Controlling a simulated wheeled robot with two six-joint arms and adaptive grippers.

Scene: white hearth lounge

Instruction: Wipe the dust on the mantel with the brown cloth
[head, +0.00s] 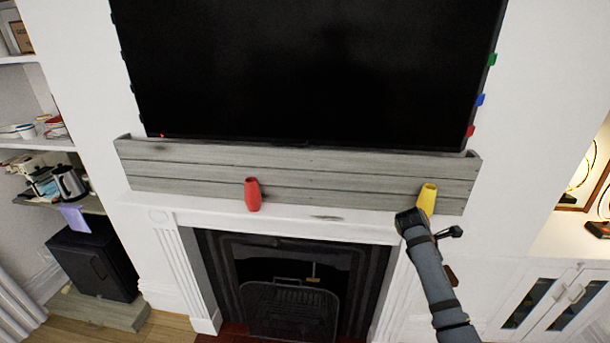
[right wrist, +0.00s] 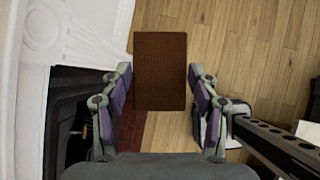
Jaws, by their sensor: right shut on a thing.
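The white mantel (head: 290,220) runs above the fireplace. A dark smudge of dust (head: 326,217) lies on it between a red vase (head: 252,194) and a yellow vase (head: 427,198). My right gripper (right wrist: 160,80) is shut on the brown cloth (right wrist: 160,65), which shows as a flat rectangle between the fingers in the right wrist view. In the head view my right arm reaches up by the mantel's right end. It hides most of the gripper, and only a bit of the cloth (head: 451,276) shows beside the arm. My left gripper is not in view.
A grey plank board (head: 300,178) stands along the back of the mantel, below a large black screen (head: 310,70). The black fireplace (head: 290,290) is below. Shelves with kitchenware stand at the left, and a white cabinet (head: 550,300) at the right.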

